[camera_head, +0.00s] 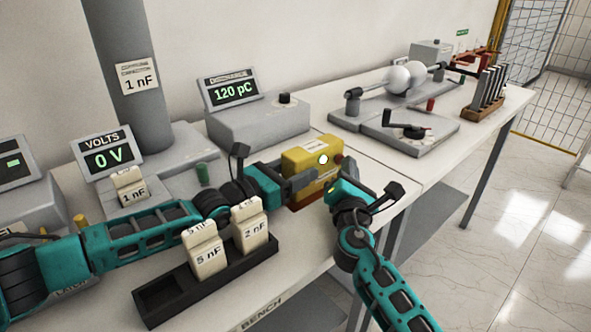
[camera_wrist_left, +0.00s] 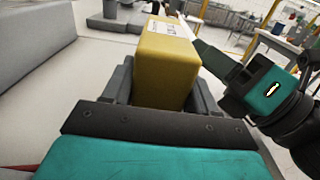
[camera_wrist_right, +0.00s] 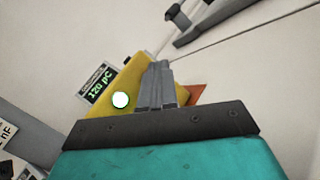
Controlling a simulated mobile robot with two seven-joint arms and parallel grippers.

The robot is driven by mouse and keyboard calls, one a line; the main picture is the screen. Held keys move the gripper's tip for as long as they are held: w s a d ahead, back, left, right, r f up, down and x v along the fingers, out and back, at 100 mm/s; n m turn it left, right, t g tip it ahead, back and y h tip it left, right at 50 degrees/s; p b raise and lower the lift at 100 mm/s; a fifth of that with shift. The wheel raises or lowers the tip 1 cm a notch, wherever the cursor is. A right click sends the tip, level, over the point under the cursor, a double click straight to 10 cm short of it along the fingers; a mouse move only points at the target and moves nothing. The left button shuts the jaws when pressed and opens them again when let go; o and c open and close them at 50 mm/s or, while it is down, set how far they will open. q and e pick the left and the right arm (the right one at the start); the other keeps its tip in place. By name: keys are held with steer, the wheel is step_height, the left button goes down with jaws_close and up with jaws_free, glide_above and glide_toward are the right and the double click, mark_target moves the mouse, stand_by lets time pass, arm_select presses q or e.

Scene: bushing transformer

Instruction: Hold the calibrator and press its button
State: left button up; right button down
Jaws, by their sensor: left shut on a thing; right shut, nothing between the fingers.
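The calibrator, a yellow box (camera_head: 305,160) with a pale label and a lit white round spot (camera_head: 323,159), stands on the bench near its front edge. My right gripper (camera_head: 335,178) is shut and empty, close to the calibrator's right end. In the right wrist view its closed fingers (camera_wrist_right: 155,85) overlap the yellow box (camera_wrist_right: 122,82), hiding part of it; contact cannot be told.
A display (camera_head: 230,91) behind reads 120 pC; another (camera_head: 107,157) reads 0 V. A black tray (camera_head: 165,296) holds blocks marked 5 nF and 2 nF below my left arm. A sphere-gap device (camera_head: 395,125) stands on the bench at the right.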

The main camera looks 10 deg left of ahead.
steer(key=shift+s+d, duration=2.05)
steer(key=shift+d, duration=0.2)
arm_select(q)
steer(key=shift+a, duration=0.1)
steer(key=o, duration=1.4)
